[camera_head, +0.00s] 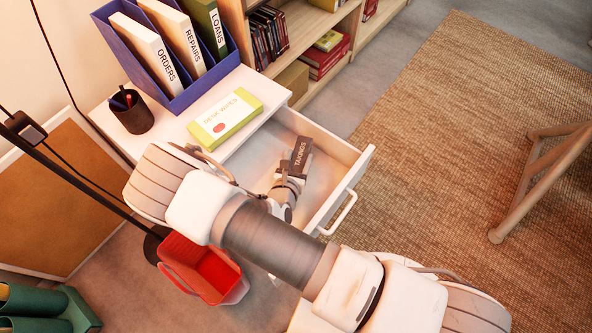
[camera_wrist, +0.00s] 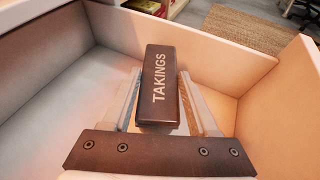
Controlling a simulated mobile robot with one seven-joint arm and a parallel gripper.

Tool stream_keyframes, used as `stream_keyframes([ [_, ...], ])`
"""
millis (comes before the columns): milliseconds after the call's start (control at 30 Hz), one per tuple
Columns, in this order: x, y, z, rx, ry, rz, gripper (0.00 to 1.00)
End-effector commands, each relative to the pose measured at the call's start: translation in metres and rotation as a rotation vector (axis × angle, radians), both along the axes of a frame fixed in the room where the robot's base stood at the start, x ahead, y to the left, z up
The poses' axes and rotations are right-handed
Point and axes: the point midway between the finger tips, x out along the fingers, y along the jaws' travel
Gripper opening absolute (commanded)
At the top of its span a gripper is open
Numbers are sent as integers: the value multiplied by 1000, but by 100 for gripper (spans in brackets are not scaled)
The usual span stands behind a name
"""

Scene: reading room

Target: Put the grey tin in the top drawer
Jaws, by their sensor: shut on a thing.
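The grey tin (camera_wrist: 160,82) is a dark grey-brown box marked "TAKINGS". In the wrist view it lies between the two fingers of my gripper (camera_wrist: 161,105), which is shut on it. The open top drawer (camera_head: 335,195) is white, with a handle on its front. In the head view the tin (camera_head: 300,153) is over the drawer's inside, near its back right. In the wrist view the drawer walls (camera_wrist: 225,47) rise around it. I cannot tell if the tin touches the drawer floor. My arm covers the drawer's near left part.
The white cabinet top holds a desk wipes pack (camera_head: 225,119), a pen cup (camera_head: 131,111) and a blue file rack (camera_head: 188,88) with binders. A red bin (camera_head: 205,268) stands on the floor below my arm. A bookshelf (camera_head: 300,38) is behind. The drawer floor around the tin looks empty.

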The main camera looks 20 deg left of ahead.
Motion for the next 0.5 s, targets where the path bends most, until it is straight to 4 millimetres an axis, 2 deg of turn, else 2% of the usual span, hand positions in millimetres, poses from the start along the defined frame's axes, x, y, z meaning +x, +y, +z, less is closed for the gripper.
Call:
stream_keyframes([
  [167, 1, 0, -17, -1, -3, 0, 0],
  [300, 1, 0, -38, -1, -2, -1, 0],
  [500, 1, 0, -39, 1, -2, -1, 0],
])
